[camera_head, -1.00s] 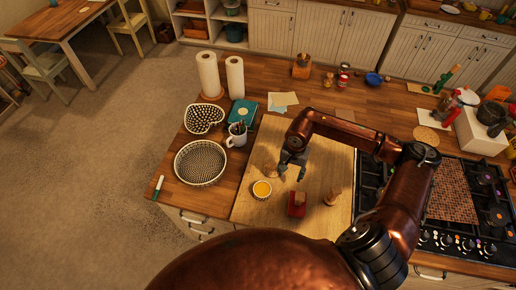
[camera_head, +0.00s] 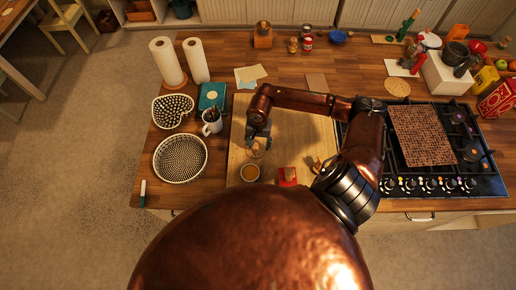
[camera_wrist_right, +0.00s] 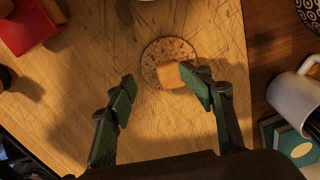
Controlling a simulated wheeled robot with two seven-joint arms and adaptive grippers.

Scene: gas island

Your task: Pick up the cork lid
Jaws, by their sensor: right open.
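The cork lid (camera_wrist_right: 160,52) is a round speckled disc with a square wooden knob (camera_wrist_right: 168,76), lying on the wooden board. In the head view the lid (camera_head: 256,152) shows small, just below my right gripper (camera_head: 255,137). In the right wrist view my right gripper (camera_wrist_right: 160,84) is open, its two green fingers apart. The right-hand fingertip overlaps the knob in the picture; I cannot tell whether it touches. The left-hand finger is well clear of the lid. My left gripper is not in view.
A white mug (camera_head: 212,122) and patterned dishes (camera_head: 180,158) are to the left. The gas hob (camera_head: 455,185) is to the right.

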